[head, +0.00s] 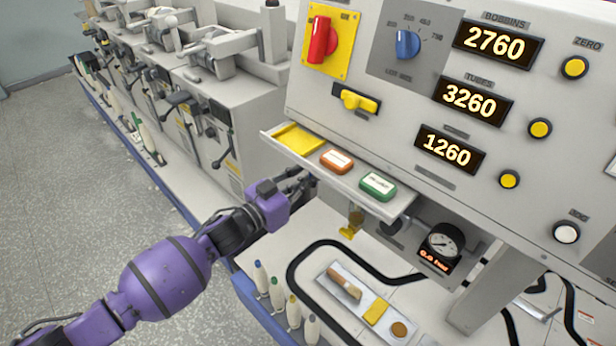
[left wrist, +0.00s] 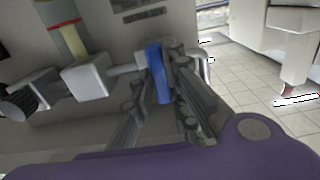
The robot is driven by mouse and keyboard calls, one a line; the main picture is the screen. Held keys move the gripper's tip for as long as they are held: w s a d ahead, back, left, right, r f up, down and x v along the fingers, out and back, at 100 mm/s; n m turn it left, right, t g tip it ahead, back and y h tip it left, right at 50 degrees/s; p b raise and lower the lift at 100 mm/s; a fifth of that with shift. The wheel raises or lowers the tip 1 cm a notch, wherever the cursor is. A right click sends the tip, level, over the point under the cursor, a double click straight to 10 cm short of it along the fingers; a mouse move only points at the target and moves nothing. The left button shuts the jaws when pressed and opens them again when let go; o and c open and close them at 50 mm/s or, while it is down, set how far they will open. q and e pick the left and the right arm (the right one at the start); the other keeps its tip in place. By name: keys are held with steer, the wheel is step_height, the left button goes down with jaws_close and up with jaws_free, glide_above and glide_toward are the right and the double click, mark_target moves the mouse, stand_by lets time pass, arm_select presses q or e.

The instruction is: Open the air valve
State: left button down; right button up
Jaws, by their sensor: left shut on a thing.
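My left gripper (head: 308,181) reaches in below the left end of the panel's shelf. In the left wrist view its fingers (left wrist: 160,78) are shut on a blue handle (left wrist: 156,72), which looks like the air valve's lever. The handle sits at the end of a short grey fitting beside a pale block (left wrist: 85,80) with an amber bowl (left wrist: 75,40). In the head view the handle is hidden behind my gripper and the shelf. The pressure gauge (head: 444,243) below the panel has a red readout that looks like 0.0 bar. My right gripper is not in view.
The shelf (head: 402,205) with a yellow tray, an orange box (head: 337,161) and a green box (head: 378,186) juts out just above my left gripper.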

arm_select(q)
steer(key=shift+m, duration=1)
steer(key=shift+f+m+p, duration=0.1)
steer(key=shift+m+p, duration=0.25)
steer(key=shift+m, duration=7.45)
steer(key=c, duration=1.7)
jaws_free()
